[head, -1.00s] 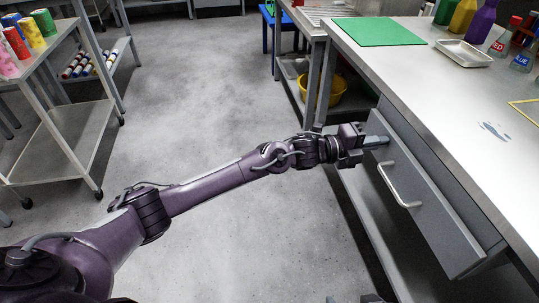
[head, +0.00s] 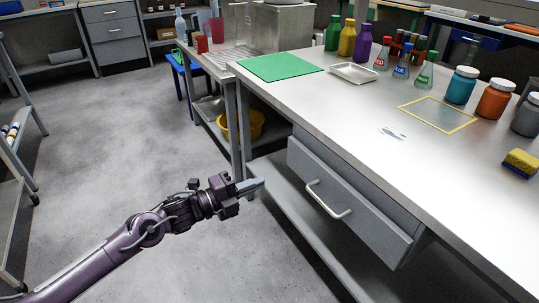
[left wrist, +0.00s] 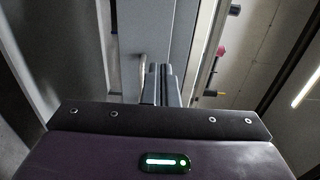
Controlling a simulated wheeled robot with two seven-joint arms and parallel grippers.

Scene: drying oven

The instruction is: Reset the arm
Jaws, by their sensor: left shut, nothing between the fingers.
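My left arm comes in from the lower left of the head view. Its gripper (head: 252,187) is shut and empty, in the air to the left of the bench drawer (head: 340,205). The grey drawer has a pale bar handle (head: 328,203) and stands a little out from the bench front. In the left wrist view the closed fingers (left wrist: 162,84) point ahead, and the grey drawer front (left wrist: 168,35) fills the area beyond them. The fingers look apart from the handle. My right gripper is not in view.
The steel bench (head: 350,110) holds a green mat (head: 280,67), a metal tray (head: 354,73), flasks, bottles, jars and a sponge (head: 521,163). A yellow basin (head: 243,125) sits on a low shelf. A shelf rack (head: 15,190) stands at the left. The floor between is clear.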

